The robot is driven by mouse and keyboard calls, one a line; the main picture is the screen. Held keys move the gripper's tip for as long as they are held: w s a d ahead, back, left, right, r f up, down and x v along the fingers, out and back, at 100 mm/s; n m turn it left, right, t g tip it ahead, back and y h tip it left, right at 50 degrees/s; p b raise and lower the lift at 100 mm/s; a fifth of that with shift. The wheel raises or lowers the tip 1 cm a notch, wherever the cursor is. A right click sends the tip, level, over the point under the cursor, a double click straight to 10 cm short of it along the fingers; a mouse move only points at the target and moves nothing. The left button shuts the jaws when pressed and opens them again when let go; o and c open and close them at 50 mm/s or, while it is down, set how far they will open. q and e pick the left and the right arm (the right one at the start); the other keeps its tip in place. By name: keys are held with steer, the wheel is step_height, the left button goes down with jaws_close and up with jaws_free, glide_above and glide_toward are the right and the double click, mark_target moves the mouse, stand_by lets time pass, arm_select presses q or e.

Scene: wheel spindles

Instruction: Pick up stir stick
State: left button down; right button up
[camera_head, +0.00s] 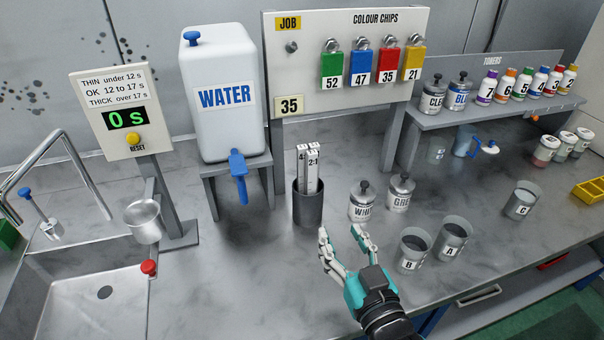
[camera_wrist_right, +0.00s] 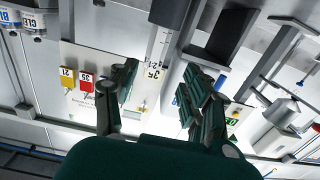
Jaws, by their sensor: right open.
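Two white sticks (camera_head: 307,168), marked 4: and 2:1 at their tops, stand upright in a dark grey cup (camera_head: 308,207) on the bench. In the right wrist view a white stick with scale marks (camera_wrist_right: 158,45) comes out of the dark cup (camera_wrist_right: 170,10), between the finger directions. My right gripper (camera_head: 340,236) is open and empty, in front of the cup and a little to its right, apart from the sticks. It also shows in the right wrist view (camera_wrist_right: 160,80), fingers spread. The left gripper is not in view.
The WHITE (camera_head: 361,204) and grey (camera_head: 399,192) tins stand right of the cup. Cups B (camera_head: 411,250) and A (camera_head: 452,240) are right of my gripper. The water tank (camera_head: 222,95) with its blue tap (camera_head: 238,170) is left.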

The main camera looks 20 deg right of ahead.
steer(key=p, duration=0.2)
glide_toward(313, 177)
steer(key=w+p, duration=0.1)
steer(key=w, duration=0.3)
steer(key=shift+w+a, duration=0.2)
steer(key=shift+w, duration=0.4)
steer(key=w+p, duration=0.1)
steer(key=w, duration=0.2)
steer(key=shift+w, duration=0.35)
steer(key=shift+w+f, duration=0.15)
steer(key=shift+w, duration=0.2)
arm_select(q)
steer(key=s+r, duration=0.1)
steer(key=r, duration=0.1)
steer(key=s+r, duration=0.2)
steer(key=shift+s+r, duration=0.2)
